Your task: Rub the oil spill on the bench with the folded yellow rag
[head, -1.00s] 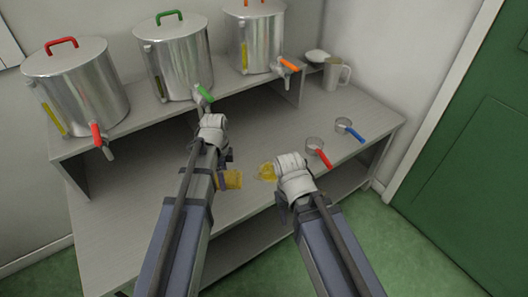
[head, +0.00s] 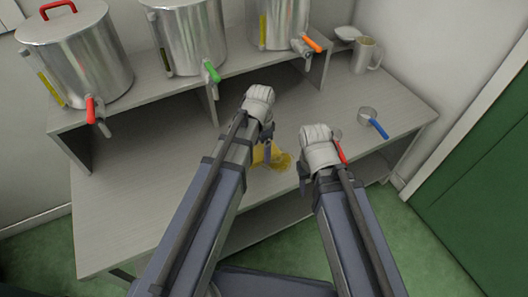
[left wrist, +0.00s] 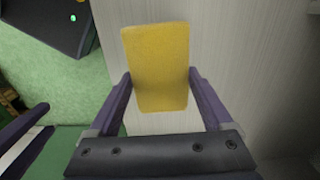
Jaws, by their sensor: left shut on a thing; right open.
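The folded yellow rag (left wrist: 157,65) is held between the two fingers of my left gripper (left wrist: 158,88) in the left wrist view, flat against or just above the grey bench. In the head view the left gripper (head: 267,152) partly hides the rag (head: 258,156). The oil spill (head: 282,162), a glossy yellow patch on the bench (head: 150,190), lies directly right of the rag. The two meet or overlap in the picture; I cannot tell the exact contact. My right gripper (head: 304,178) is open and empty, just right of the spill near the bench's front edge.
Steel drums (head: 75,55) with taps line the raised shelf (head: 150,92). The bench's left part is clear.

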